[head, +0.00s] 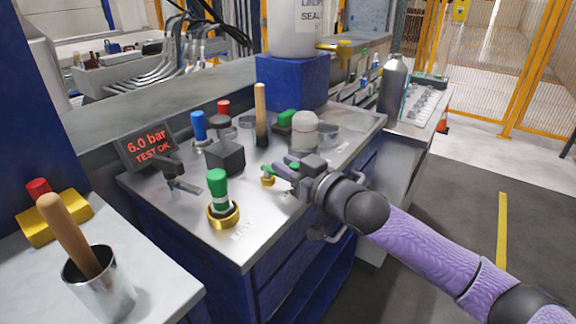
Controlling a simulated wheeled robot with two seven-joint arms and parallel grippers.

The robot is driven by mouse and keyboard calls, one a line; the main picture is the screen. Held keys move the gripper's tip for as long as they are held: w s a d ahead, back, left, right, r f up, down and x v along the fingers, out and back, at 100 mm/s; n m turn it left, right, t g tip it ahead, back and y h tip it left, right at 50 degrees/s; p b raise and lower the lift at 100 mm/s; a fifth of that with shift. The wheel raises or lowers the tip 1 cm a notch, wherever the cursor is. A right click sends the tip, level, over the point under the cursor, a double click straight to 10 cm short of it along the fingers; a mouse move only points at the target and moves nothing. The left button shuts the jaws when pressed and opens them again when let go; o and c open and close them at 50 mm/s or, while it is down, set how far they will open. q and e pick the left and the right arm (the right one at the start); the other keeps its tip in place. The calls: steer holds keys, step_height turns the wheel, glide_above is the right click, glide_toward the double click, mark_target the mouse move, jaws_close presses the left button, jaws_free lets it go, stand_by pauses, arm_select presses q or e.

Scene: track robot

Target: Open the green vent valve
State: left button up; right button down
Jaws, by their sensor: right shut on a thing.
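The green vent valve (267,180) is a small brass body with a green lever, standing on the metal bench top. My right gripper (277,171) reaches in from the right and is shut on the green lever. The fingers and wrist hide part of the lever, so its exact angle is hard to tell. My left gripper is not in view.
A green-topped plug in a brass ring (222,212) stands just left of the valve. A dark block (225,156), a wooden handle (260,115) and a white-domed cylinder (304,131) stand behind. A display (146,147) reads "6.0 bar TEST OK".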

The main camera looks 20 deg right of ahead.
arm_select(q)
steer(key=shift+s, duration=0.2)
arm_select(e)
steer(key=shift+r, duration=0.1)
steer(key=h+p, duration=0.1)
steer(key=m+t+h+p, duration=0.1)
steer(key=m+p, duration=0.1)
steer(key=p, duration=0.1)
steer(key=shift+s+a+r+h, duration=0.25)
steer(key=shift+a+r+h, duration=0.1)
steer(key=shift+a+h, duration=0.05)
steer(key=shift+a+f+m+t+h+p, duration=0.1)
steer(key=shift+f+m+t+h+p, duration=0.15)
steer(key=shift+m+h+p, duration=0.4)
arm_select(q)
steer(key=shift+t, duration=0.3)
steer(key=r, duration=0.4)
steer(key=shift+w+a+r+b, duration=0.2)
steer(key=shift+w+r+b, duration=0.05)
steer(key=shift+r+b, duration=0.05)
arm_select(e)
steer(key=shift+f+h, duration=0.1)
steer(key=shift+h, duration=0.25)
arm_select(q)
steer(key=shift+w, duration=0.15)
